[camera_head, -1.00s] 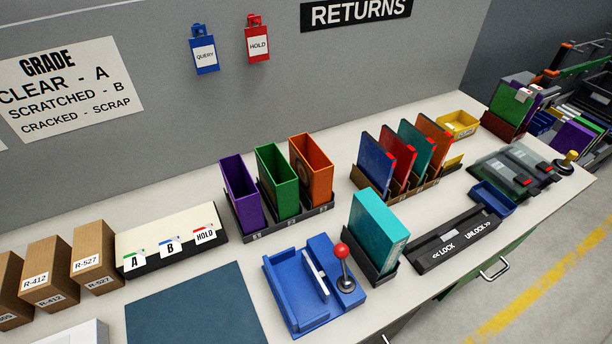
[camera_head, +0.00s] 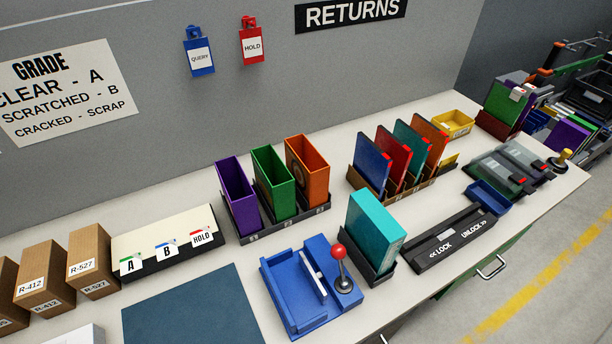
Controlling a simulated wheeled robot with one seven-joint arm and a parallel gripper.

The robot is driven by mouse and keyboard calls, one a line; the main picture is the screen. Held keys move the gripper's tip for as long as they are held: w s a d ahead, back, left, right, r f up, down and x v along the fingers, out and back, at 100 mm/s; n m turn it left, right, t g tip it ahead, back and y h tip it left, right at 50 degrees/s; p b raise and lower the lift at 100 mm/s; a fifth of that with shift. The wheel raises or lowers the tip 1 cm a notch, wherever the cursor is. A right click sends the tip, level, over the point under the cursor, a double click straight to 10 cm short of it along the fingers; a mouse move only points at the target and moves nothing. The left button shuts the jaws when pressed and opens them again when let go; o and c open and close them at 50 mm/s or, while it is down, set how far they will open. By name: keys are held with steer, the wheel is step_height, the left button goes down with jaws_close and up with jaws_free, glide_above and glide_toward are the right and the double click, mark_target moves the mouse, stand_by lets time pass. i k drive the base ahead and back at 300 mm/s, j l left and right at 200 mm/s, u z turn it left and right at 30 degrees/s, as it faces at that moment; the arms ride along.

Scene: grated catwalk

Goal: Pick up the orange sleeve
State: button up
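The orange sleeve (camera_head: 308,172) is an open-topped upright box in the right slot of a dark three-slot rack (camera_head: 283,223) on the bench. A green sleeve (camera_head: 274,184) stands to its left, and a purple sleeve (camera_head: 237,198) stands at the rack's left end. An orange-brown case (camera_head: 430,138) also stands in a separate rack of cases to the right. My gripper is not in view.
A blue fixture with a red-knobbed lever (camera_head: 308,285) and a teal box (camera_head: 374,230) in a dark holder stand in front of the rack. A black lock bar (camera_head: 455,236) lies to the right. The dark blue mat (camera_head: 190,310) is bare. A grey wall rises behind.

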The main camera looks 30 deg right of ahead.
mark_target(306, 174)
steer(key=i+l, duration=0.1)
steer(key=l, duration=0.4)
steer(key=i+l, duration=0.1)
steer(key=l, duration=0.45)
steer(key=i+l, duration=0.1)
steer(key=l, duration=0.4)
